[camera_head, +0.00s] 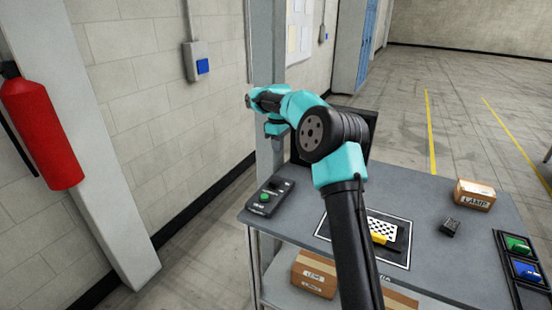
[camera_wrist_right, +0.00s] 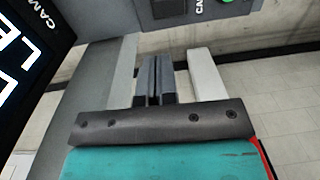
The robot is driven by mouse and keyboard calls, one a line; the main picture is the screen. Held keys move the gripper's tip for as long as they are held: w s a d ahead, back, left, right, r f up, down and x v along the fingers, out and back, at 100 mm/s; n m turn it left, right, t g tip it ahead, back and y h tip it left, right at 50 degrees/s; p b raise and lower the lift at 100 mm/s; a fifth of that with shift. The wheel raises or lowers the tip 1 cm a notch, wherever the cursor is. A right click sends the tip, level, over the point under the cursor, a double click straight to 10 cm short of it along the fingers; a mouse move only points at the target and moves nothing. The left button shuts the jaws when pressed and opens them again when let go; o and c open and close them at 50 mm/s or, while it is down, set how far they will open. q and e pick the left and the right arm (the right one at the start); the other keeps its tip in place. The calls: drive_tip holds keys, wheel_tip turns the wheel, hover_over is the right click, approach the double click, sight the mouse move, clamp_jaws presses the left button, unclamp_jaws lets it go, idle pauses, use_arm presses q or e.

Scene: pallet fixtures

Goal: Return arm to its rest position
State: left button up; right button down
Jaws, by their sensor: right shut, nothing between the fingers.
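My right arm, teal and black, reaches in from the bottom of the head view and bends to the left over the table's far side. Its gripper (camera_head: 250,101) is at the far left end of the arm, above the table's back-left corner, in front of the wall and post. In the right wrist view the two grey fingers (camera_wrist_right: 154,82) are together and hold nothing. My left gripper is in neither view.
The grey table (camera_head: 420,200) carries a control box (camera_head: 270,197) with a green button, a framed mat (camera_head: 392,262) with a checkered board (camera_head: 382,229) and yellow piece, a small black block (camera_head: 450,227), a carton (camera_head: 474,195) and colored bins (camera_head: 520,258). A dark screen (camera_head: 362,125) stands behind the arm.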

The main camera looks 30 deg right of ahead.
drive_tip(key=shift+d+r, duration=0.15)
drive_tip(key=shift+r, duration=0.55)
drive_tip(key=shift+w, duration=0.1)
